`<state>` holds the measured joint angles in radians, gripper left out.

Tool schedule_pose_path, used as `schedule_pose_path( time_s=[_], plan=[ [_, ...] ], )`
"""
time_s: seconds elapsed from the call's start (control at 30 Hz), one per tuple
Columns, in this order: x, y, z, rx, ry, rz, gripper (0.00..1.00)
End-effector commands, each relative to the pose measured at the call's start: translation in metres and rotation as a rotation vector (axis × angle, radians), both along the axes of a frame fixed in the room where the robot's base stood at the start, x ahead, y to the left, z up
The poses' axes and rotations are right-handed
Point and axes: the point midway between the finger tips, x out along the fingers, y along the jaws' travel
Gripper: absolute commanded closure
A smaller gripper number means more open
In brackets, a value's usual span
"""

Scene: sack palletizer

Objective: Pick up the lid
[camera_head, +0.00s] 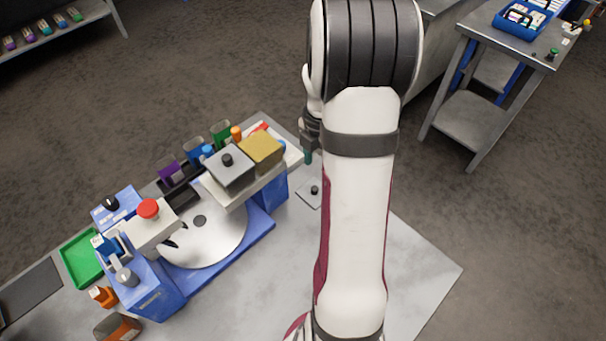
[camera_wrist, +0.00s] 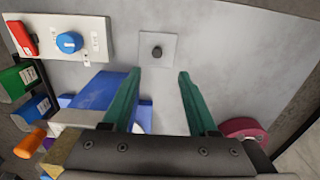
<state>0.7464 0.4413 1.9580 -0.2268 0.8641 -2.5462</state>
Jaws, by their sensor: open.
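The lid (camera_head: 314,191) is a thin square grey plate with a small black knob, lying flat on the grey table beside the blue machine. In the wrist view the lid (camera_wrist: 157,50) lies ahead of my fingertips, roughly centred between them. My gripper (camera_wrist: 159,72) is open, its two green fingers apart with nothing between them. In the head view my gripper (camera_head: 308,156) is partly hidden behind my arm, above the table near the lid. A second square grey cover with a black knob (camera_head: 228,163) sits on top of the machine.
The blue machine (camera_head: 262,228) with a round metal plate stands left of the lid. A white panel with a red switch and blue knob (camera_wrist: 68,42) lies near the lid. Bare table (camera_head: 420,268) lies to the right. A green tray (camera_head: 82,258) is far left.

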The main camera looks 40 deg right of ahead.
Motion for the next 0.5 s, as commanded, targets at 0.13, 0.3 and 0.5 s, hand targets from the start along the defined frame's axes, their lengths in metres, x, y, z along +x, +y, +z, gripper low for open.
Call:
schedule_pose_path(
  time_s=[0.13,0.3,0.5],
  plan=[
    [0.0,0.001,-0.035,0.002,0.003,0.0,0.41],
    [0.002,0.001,-0.057,0.002,0.002,-0.001,0.41],
    [0.005,-0.001,-0.094,0.002,0.002,-0.002,0.41]
  ],
)
